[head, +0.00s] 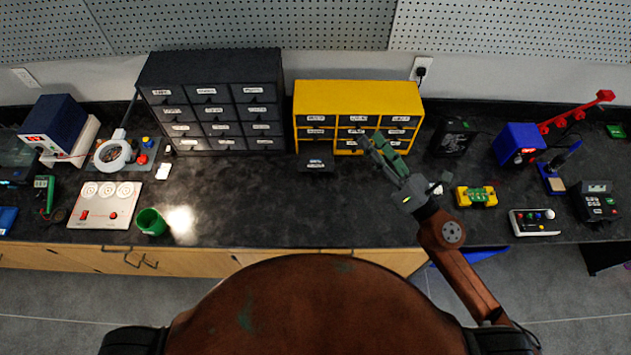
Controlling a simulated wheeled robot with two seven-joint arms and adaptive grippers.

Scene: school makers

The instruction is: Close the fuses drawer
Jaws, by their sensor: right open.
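A yellow drawer cabinet (357,90) with dark labelled drawers stands against the back wall. One dark drawer (316,161) at its bottom left is pulled out over the counter; its label is too small to read, so I cannot confirm it is the fuses drawer. The other drawers that show look shut. My right gripper (374,141) is open, in front of the cabinet's right-hand part, to the right of the pulled-out drawer and apart from it. It hides part of the lower drawers. My left gripper is not in view.
A dark grey drawer cabinet (211,62) stands to the left. A green cup (151,221) is near the counter's front edge. A yellow device (476,196) lies right of my right gripper. The counter (270,205) before the pulled-out drawer is clear.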

